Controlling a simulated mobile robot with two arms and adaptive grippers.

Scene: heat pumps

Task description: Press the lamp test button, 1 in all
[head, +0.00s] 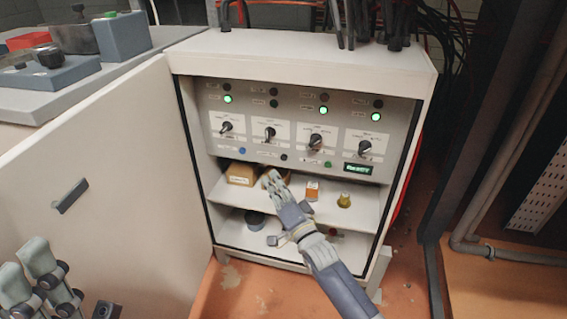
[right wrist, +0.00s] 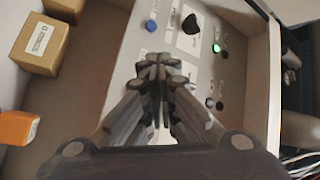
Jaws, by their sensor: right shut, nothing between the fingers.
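My right gripper (head: 271,178) is shut and empty, just below the panel and in front of the upper shelf. In the right wrist view its closed fingertips (right wrist: 158,62) point towards the panel, and a blue button (right wrist: 151,25) shows beyond them, apart from them. My left gripper (head: 25,262) is open at the lower left.
Rotary switches (head: 316,141) and several lit green lamps (head: 323,110) sit above the buttons; a small display (head: 359,168) is at right. The upper shelf holds a cardboard box (head: 240,174), an orange box (head: 312,190) and a yellow item (head: 344,200). The cabinet door (head: 110,190) stands open left.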

